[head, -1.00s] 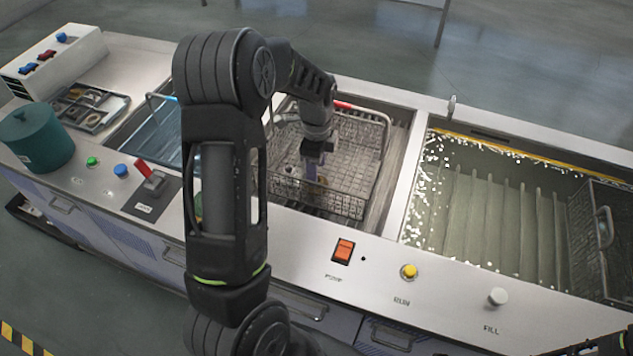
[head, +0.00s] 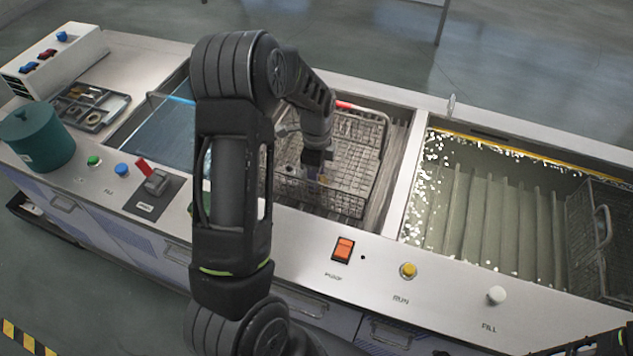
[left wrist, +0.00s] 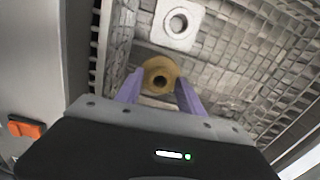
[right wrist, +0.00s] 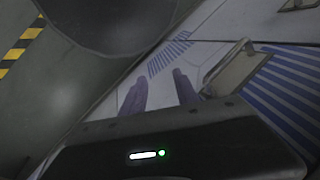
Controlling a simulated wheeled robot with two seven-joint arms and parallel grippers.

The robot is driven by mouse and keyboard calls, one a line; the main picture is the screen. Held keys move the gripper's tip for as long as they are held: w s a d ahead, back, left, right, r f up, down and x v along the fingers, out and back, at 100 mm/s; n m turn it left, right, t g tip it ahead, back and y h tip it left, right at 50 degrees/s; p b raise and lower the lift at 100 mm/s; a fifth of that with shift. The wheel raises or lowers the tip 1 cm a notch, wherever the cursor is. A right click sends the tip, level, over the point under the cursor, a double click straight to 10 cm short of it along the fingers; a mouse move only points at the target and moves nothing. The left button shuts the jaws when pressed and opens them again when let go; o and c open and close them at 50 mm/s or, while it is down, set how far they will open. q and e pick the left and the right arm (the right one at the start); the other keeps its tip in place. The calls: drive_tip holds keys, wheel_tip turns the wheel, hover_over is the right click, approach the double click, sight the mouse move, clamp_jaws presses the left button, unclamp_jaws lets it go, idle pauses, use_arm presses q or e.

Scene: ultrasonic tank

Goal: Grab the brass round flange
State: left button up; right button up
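The brass round flange (left wrist: 160,75) shows in the left wrist view as a golden ring with a dark centre hole. It lies between the tips of my left gripper's purple fingers (left wrist: 160,84), very close to both. I cannot tell whether the fingers press on it. In the head view my left gripper (head: 316,174) is low inside the wire basket (head: 372,160), and the flange is too small to make out there. My right gripper (right wrist: 160,88) shows in its wrist view with its fingers apart and nothing between them, away from the basket.
A pale square flange (left wrist: 176,22) lies on the basket floor beyond the brass one. The basket walls stand close around my left gripper. A water-filled tank (head: 490,205) is at the right, and a grey parts tray (head: 90,107) and green canister (head: 36,138) are at the left.

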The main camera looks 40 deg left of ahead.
use_arm(q)
clamp_jaws()
drive_tip(key=shift+r, duration=0.15)
idle(0.7)
wheel_tip(320, 180, up, 18)
drive_tip(key=b, duration=0.3)
idle(0.3)
idle(0.6)
